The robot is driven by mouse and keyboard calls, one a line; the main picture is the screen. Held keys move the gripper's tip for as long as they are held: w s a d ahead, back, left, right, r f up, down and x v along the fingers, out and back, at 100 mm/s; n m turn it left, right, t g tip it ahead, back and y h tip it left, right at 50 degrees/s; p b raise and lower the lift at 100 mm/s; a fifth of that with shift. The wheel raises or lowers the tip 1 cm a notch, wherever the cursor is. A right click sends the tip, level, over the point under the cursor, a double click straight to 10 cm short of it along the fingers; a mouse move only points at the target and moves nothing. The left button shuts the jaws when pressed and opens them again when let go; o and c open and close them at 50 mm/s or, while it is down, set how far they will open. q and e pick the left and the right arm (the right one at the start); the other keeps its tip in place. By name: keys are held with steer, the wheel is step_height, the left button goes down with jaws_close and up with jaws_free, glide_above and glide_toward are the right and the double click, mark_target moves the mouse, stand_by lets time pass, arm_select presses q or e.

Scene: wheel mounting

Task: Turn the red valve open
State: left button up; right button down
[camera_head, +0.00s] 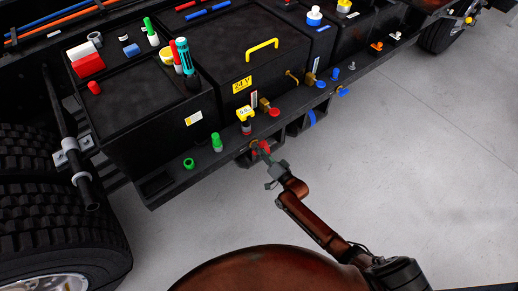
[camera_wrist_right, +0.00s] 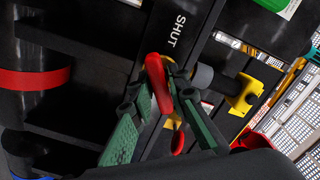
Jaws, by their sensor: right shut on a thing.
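The red valve (camera_wrist_right: 156,82) shows in the right wrist view as a red lever, with the word SHUT printed in white on the black surface just beyond it. My right gripper (camera_wrist_right: 162,100) has its green-padded fingers on either side of the lever and is shut on it. In the head view, the valve's red handle (camera_head: 263,146) shows at the lower front edge of the truck's black equipment, with my right gripper (camera_head: 268,156) at it. The fingers hide part of the valve. My left gripper is not in view.
A brass valve with a red knob (camera_head: 274,112) and a green-capped fitting (camera_head: 216,142) sit on the ledge nearby. A yellow fitting (camera_wrist_right: 246,95) is close to the right of my fingers. A large tyre (camera_head: 60,235) stands at left; the grey floor (camera_head: 420,170) at right is clear.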

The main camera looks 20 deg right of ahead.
steer(key=n+p, duration=0.1)
steer(key=n, duration=0.4)
steer(key=shift+n, duration=0.3)
steer(key=n, duration=0.4)
steer(key=shift+f+n+p, duration=0.1)
steer(key=shift+n+p, duration=0.2)
steer(key=shift+n, duration=0.4)
steer(key=c, duration=2)
jaws_free()
steer(key=shift+o, duration=0.2)
steer(key=shift+s+d, duration=0.1)
steer(key=shift+s, duration=0.1)
steer(key=v, duration=1.1)
steer(key=shift+s, duration=0.35)
steer(key=shift+d, duration=0.1)
